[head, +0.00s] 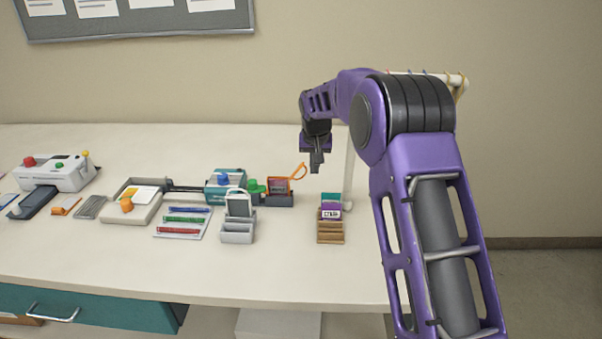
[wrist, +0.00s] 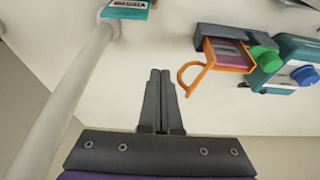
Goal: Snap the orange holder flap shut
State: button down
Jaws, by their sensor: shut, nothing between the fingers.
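The orange holder (head: 280,186) sits on a dark base near the back of the table, right of the teal machine. Its orange flap (head: 299,171) stands raised at the holder's right side, tilted up and open. In the wrist view, the orange flap (wrist: 188,78) sticks out to the left of the holder (wrist: 228,55), which has a dark reddish card-like piece inside. My gripper (head: 316,169) is above the table, just right of the flap. In the wrist view my gripper (wrist: 160,72) is shut and empty, its fingertips apart from the flap.
A teal machine (head: 226,184) with a blue knob and a green knob (head: 256,187) stand left of the holder. A grey stand (head: 238,230) and a wooden card rack (head: 330,232) are in front. A white post (wrist: 65,95) rises near my gripper. Bare tabletop lies between holder and rack.

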aim_at(296, 171)
jog(key=shift+a, duration=0.1)
dwell(0.5)
jog(key=shift+s+a+f+p, duration=0.15)
jog(key=shift+a+p, duration=0.1)
jog(key=shift+a, duration=1)
jog(key=shift+s+a+f+p, duration=0.15)
jog(key=shift+a+p, duration=0.1)
jog(key=shift+a, duration=0.95)
jog(key=shift+s+a+r, duration=0.1)
jog(key=shift+a+r, duration=0.05)
jog(key=shift+a, duration=0.5)
jog(key=shift+a+f, duration=0.2)
jog(key=shift+w+a+r+p, duration=0.15)
jog(key=shift+w+a+p, duration=0.05)
jog(key=shift+a+p, duration=0.1)
jog(key=shift+w+d+r+p, duration=0.1)
jog(key=shift+d+r+p, duration=0.15)
jog(key=shift+r, duration=0.35)
jog(key=shift+d+r+p, duration=0.2)
jog(key=shift+r, duration=0.45)
jog(key=shift+w+d+r+p, duration=0.1)
jog(key=shift+d+r+p, duration=0.15)
jog(key=shift+r, duration=0.35)
jog(key=shift+d+r, duration=0.2)
jog(key=shift+r, duration=0.75)
jog(key=shift+d+r, duration=0.2)
jog(key=shift+r, duration=0.7)
jog(key=shift+a, duration=0.1)
